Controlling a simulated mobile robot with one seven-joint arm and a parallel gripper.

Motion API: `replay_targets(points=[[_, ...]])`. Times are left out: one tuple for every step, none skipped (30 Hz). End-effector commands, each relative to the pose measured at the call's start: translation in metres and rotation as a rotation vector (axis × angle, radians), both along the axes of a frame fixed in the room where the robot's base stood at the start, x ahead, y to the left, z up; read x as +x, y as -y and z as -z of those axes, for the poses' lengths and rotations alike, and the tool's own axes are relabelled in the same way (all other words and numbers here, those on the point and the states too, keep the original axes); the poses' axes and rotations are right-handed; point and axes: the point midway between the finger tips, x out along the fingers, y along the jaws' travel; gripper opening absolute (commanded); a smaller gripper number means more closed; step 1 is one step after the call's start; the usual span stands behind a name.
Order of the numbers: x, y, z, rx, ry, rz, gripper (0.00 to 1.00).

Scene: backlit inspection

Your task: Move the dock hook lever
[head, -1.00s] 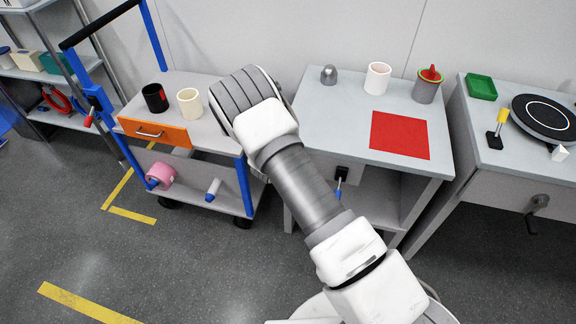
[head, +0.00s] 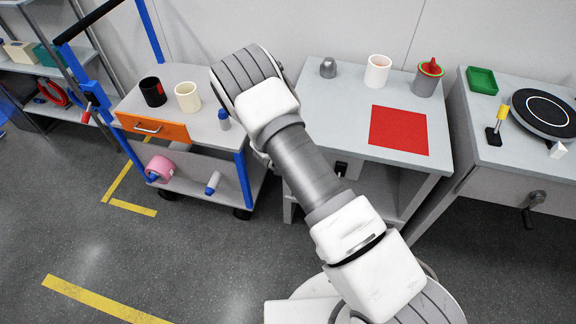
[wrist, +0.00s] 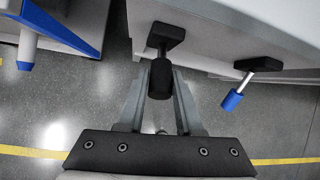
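In the wrist view, a lever with a thick black grip (wrist: 160,78) hangs from a black mount (wrist: 165,36) on the grey table's side. My gripper (wrist: 162,72) has one finger on either side of this grip. Narrow gaps seem to show, so the fingers look open around it, not closed. A second lever, with a blue grip (wrist: 232,101) on a metal stem, sticks out to the right, apart from my fingers. I cannot tell from any label which is the dock hook lever. In the head view, my arm hides the gripper and the black-gripped lever.
The middle table (head: 333,118) carries a red mat (head: 398,130), a white cup (head: 377,71) and a grey pot (head: 427,79). A blue-framed cart (head: 243,180) stands close on its left, with mugs on top. A right-hand table has another black lever (head: 532,207). Front floor is clear.

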Motion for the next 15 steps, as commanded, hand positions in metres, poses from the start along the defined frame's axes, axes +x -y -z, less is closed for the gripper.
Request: replay_targets(points=[[-0.0010,-0.0006,0.0007,0.000,-0.002,-0.001,0.44],[-0.0008,-0.0005,0.0005,0.000,-0.001,-0.001,0.50],[-0.0005,-0.0004,0.0003,0.000,0.000,-0.001,0.57],[-0.0002,-0.0002,0.0002,0.000,0.000,0.000,0.62],[-0.0001,-0.0001,0.0000,0.000,0.001,0.000,0.62],[0.0001,0.0000,-0.0002,-0.001,0.001,0.000,0.62],[0.0003,0.0000,-0.0003,-0.001,0.002,0.000,0.62],[0.0005,0.0001,-0.0004,-0.001,0.002,0.000,0.62],[0.0006,0.0003,-0.0005,-0.001,0.002,0.000,0.62],[0.0007,0.0003,-0.0005,-0.001,0.003,0.000,0.62],[0.0009,0.0003,-0.0006,-0.001,0.003,0.001,0.62],[0.0009,0.0003,-0.0010,-0.001,0.003,0.001,0.62],[0.0007,0.0002,-0.0017,-0.001,0.003,0.001,0.62],[0.0004,-0.0001,-0.0028,-0.001,0.004,0.001,0.62],[-0.0007,-0.0007,-0.0049,-0.001,0.004,0.001,0.62]])
